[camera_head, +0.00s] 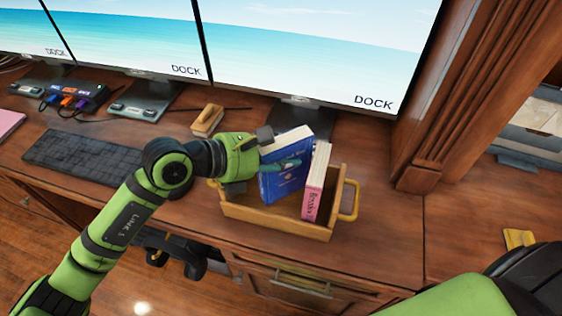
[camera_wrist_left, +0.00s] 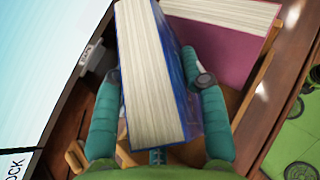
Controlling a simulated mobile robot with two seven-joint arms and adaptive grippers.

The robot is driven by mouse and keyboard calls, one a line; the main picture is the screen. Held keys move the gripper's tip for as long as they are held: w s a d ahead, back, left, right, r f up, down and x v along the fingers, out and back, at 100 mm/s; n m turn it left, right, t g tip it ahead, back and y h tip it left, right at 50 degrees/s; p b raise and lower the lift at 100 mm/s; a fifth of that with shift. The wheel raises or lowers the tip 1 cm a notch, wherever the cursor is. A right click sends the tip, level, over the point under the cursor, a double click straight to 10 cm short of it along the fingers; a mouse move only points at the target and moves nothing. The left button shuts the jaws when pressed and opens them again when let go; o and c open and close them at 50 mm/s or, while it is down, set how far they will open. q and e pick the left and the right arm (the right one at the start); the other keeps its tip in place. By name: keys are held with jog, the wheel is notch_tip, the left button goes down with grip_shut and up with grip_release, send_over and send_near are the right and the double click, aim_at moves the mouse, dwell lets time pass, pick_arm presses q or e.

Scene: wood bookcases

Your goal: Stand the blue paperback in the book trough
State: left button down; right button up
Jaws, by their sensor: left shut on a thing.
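The blue paperback (camera_head: 284,178) is upright and slightly tilted, with its lower end inside the wooden book trough (camera_head: 272,220). I cannot tell whether it rests on the trough's floor. My left gripper (camera_head: 288,164) is shut on the book, with teal fingers on either side. In the left wrist view the blue paperback (camera_wrist_left: 152,85) shows its pale page edges between the fingers of my left gripper (camera_wrist_left: 160,82). A pink book (camera_head: 316,184) stands in the trough to the right of the blue one, with a gap at the front. My right gripper is out of view.
Monitors (camera_head: 320,45) stand behind the trough. A keyboard (camera_head: 80,160) and a wooden block-like item (camera_head: 207,120) lie to the left. The trough has a yellow handle (camera_head: 349,200) at its right end. The desk is clear to the right, up to a wooden bookcase post (camera_head: 430,120).

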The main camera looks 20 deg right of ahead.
pick_arm(q)
notch_tip(320, 180, down, 3)
jog(key=shift+f+p, duration=0.15)
jog(key=shift+p, duration=0.15)
jog(key=shift+f, duration=0.2)
jog(key=shift+f, duration=0.2)
jog(key=c, duration=0.7)
grip_release()
